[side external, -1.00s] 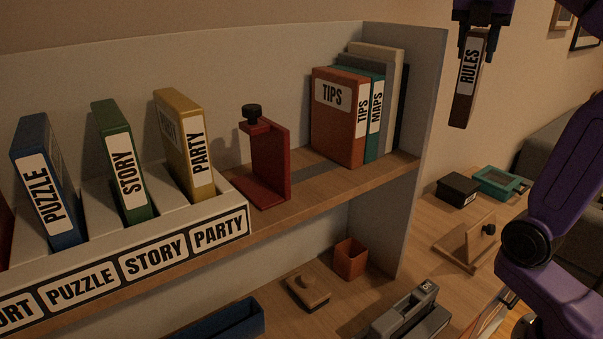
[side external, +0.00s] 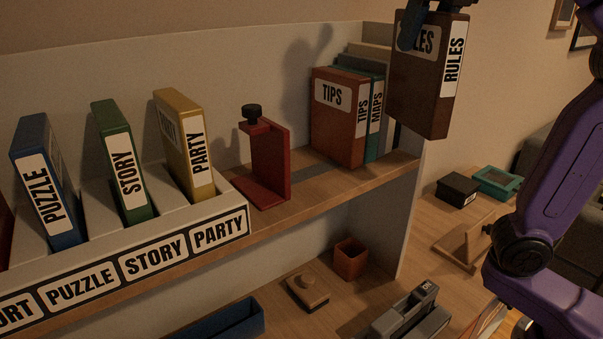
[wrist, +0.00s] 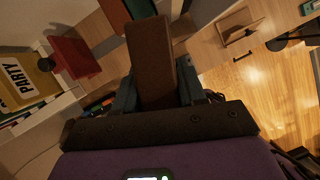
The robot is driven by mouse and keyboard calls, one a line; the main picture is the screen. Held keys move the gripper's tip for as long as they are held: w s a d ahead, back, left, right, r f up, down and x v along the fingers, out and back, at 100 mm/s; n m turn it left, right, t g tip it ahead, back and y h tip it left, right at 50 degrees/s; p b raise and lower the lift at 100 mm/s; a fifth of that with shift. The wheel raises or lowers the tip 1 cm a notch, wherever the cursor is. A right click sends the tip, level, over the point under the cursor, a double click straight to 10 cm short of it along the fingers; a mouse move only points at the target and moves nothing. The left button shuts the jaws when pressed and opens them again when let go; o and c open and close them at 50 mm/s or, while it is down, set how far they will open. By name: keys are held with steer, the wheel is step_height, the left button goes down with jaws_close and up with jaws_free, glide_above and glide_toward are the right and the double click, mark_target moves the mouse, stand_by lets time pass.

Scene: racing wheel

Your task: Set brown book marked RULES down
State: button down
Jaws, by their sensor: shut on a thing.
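The brown book marked RULES (side external: 425,95) hangs upright in my gripper (side external: 428,22) at the upper right of the side view, in front of the shelf's right end. Its front label is partly covered by a finger. My gripper is shut on the book's top part. In the wrist view the brown book (wrist: 151,62) sits between the fingers of my gripper (wrist: 155,95). The book is in the air, apart from the shelf board (side external: 325,187).
On the shelf stand the orange TIPS book (side external: 337,120), the teal MAPS book (side external: 376,118) and a red bookend (side external: 268,165) with a gap between. A slotted holder (side external: 150,255) with several books is at left. A desk (side external: 430,225) with small items lies below.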

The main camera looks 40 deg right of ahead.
steer(key=a+r+n+y, duration=0.1)
steer(key=a+r+n, duration=0.1)
steer(key=a+n, duration=0.3)
steer(key=w+a+f+m, duration=0.1)
steer(key=w+a+f, duration=0.4)
steer(key=w+f, duration=0.8)
steer(key=shift+w+a, duration=0.2)
steer(key=shift+w, duration=0.2)
steer(key=c, duration=0.6)
jaws_free()
steer(key=shift+f, duration=0.1)
steer(key=shift+c, duration=0.2)
steer(key=v, duration=1.2)
steer(key=shift+d, duration=0.2)
steer(key=shift+s, duration=0.1)
